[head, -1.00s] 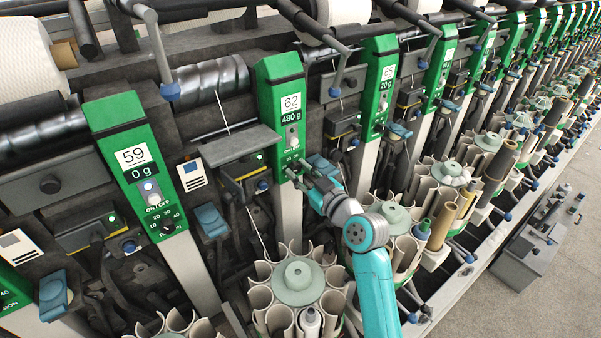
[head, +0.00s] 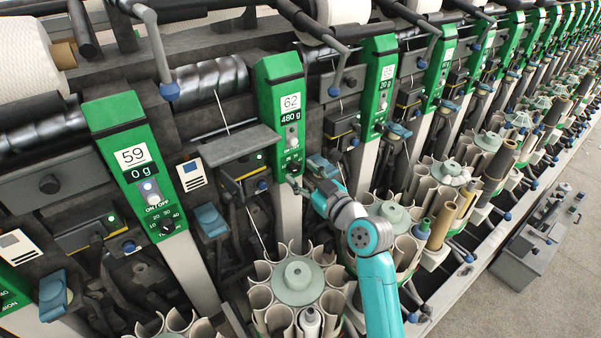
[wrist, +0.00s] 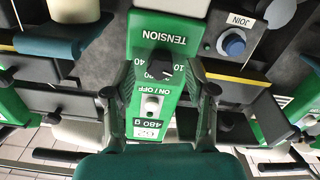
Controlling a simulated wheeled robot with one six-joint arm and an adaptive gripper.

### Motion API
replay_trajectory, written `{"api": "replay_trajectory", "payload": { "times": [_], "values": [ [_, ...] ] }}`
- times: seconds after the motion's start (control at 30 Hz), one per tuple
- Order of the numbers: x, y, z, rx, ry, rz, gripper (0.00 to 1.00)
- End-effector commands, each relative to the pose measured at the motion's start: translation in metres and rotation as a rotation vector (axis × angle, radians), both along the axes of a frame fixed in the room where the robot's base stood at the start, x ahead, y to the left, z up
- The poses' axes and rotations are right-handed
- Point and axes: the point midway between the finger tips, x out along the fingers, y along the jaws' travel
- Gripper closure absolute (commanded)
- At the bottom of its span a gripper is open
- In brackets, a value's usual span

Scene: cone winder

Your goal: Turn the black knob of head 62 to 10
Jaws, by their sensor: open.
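The black knob (wrist: 159,65) of head 62 sits on a green panel under the word TENSION, which shows upside down in the wrist view. A small light mark is on its lower right side, toward the printed 10. The 40 is on its left. In the head view the knob (head: 293,168) is small, low on the head 62 panel (head: 277,90). My gripper (wrist: 156,80) is open, with one finger on each side of the panel, apart from the knob. In the head view my gripper (head: 299,183) is just below the knob.
A white switch (wrist: 151,106) and a 480 g display are close to the knob. A blue JOIN button (wrist: 232,43) is beside the panel. Head 59 (head: 142,170) stands to the left. A spool carousel (head: 298,285) is below my gripper.

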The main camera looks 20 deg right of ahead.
Motion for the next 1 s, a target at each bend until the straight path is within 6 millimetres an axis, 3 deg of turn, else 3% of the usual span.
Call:
{"api": "replay_trajectory", "payload": {
  "times": [0.2,0.4,1.0],
  "values": [
    [-0.034,-0.012,-0.001,0.001,0.002,-0.002,0.44],
    [-0.055,-0.018,-0.001,0.000,0.001,-0.001,0.44],
    [-0.060,-0.019,-0.001,0.000,0.001,0.001,0.44]
  ]
}}
